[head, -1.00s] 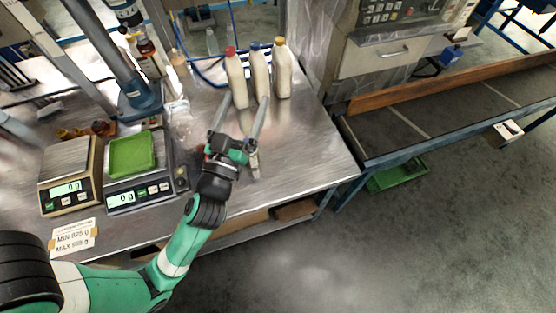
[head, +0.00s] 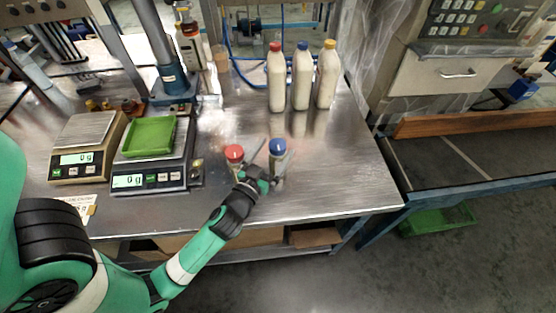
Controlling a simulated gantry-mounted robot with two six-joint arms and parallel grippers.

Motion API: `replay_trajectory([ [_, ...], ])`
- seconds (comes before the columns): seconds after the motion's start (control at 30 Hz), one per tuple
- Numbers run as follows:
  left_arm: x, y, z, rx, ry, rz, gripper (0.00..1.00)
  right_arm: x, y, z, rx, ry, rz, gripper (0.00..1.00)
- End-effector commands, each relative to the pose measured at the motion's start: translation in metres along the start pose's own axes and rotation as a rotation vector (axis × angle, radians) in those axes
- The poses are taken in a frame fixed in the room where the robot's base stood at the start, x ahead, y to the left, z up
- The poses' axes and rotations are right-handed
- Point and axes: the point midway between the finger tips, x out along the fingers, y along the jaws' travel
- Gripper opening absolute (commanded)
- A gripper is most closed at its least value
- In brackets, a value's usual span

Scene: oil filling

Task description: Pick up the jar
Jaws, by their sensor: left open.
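Two small lidded jars stand on the metal table: a red-lidded jar (head: 234,154) and, to its right, a blue-lidded jar (head: 278,149). My left gripper (head: 267,154) is open, its fingers pointing away from me toward the blue-lidded jar. One finger shows between the two lids, close to the blue-lidded jar's left side. The gripper body hides the lower parts of the jars. I cannot tell whether the fingers touch or straddle the blue-lidded jar. My right gripper is out of view.
Three white bottles with red, blue and yellow caps (head: 301,80) stand at the back. Two scales are at left, the nearer-right one (head: 146,178) bearing a green tray (head: 152,136). The table (head: 335,165) is clear right of the jars.

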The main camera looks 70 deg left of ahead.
Motion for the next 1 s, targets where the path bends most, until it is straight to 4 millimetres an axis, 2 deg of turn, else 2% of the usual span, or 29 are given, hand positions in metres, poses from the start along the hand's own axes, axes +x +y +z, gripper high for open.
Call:
replay_trajectory([
  [0.17, 0.006, 0.000, 0.000, -0.002, 0.000, 0.000, 0.96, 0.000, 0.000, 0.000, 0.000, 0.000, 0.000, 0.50],
  [0.43, 0.049, 0.001, 0.001, -0.001, 0.001, -0.002, 0.96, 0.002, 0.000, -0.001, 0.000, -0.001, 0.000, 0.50],
  [0.7, 0.054, 0.002, 0.002, -0.001, 0.000, 0.001, 0.96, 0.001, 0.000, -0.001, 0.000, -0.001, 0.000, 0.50],
  [0.77, 0.054, 0.002, 0.002, -0.001, 0.000, 0.001, 0.87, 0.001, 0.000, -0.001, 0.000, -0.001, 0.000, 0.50],
  [1.0, 0.054, 0.002, 0.002, -0.001, 0.000, 0.001, 0.44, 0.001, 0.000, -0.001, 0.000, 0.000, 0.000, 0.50],
])
